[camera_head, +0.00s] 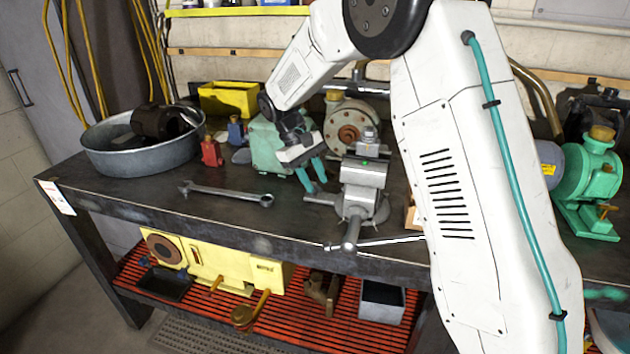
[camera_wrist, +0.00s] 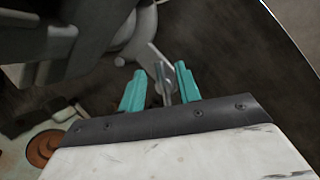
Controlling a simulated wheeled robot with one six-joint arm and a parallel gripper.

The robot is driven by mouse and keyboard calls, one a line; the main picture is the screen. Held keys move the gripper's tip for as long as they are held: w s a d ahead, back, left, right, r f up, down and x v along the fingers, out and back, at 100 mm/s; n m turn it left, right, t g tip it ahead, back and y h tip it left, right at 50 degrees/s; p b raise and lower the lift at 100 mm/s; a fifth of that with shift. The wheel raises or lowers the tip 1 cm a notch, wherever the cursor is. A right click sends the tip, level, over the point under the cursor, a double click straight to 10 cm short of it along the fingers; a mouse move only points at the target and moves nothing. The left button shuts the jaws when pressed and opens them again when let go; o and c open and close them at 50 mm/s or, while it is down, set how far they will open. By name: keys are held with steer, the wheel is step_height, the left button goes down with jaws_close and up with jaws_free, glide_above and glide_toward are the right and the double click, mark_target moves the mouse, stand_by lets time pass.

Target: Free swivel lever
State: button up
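A grey bench vise (camera_head: 364,178) stands on the dark workbench near its front edge. A short swivel lever (camera_head: 322,199) sticks out to the left from the vise's lower part. My gripper (camera_head: 314,186) reaches down at the left of the vise, its teal fingertips close to this lever. In the wrist view, the lever (camera_wrist: 162,82) shows between the two teal fingers of my gripper (camera_wrist: 160,85), with a visible gap at least on the left side. The fingers are apart and not closed on it. The lever's far end is partly hidden.
The vise's long clamping handle (camera_head: 385,241) juts out at the bench's front edge. A wrench (camera_head: 225,194) lies left of the vise. A metal basin (camera_head: 120,158) is at the left.

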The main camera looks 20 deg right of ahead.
steer(key=shift+s+d+f, duration=0.1)
steer(key=shift+s+f, duration=0.05)
steer(key=shift+f, duration=0.25)
jaws_close()
steer(key=shift+n, duration=0.3)
steer(key=n, duration=0.1)
steer(key=n+t+h, duration=0.1)
steer(key=n, duration=0.1)
steer(key=shift+d, duration=0.25)
steer(key=shift+w+d+n+t, duration=0.1)
steer(key=shift+n+t, duration=0.25)
steer(key=shift+n, duration=0.4)
steer(key=shift+w+d+n+t, duration=0.1)
steer(key=shift+n+t, duration=0.25)
steer(key=shift+n, duration=0.4)
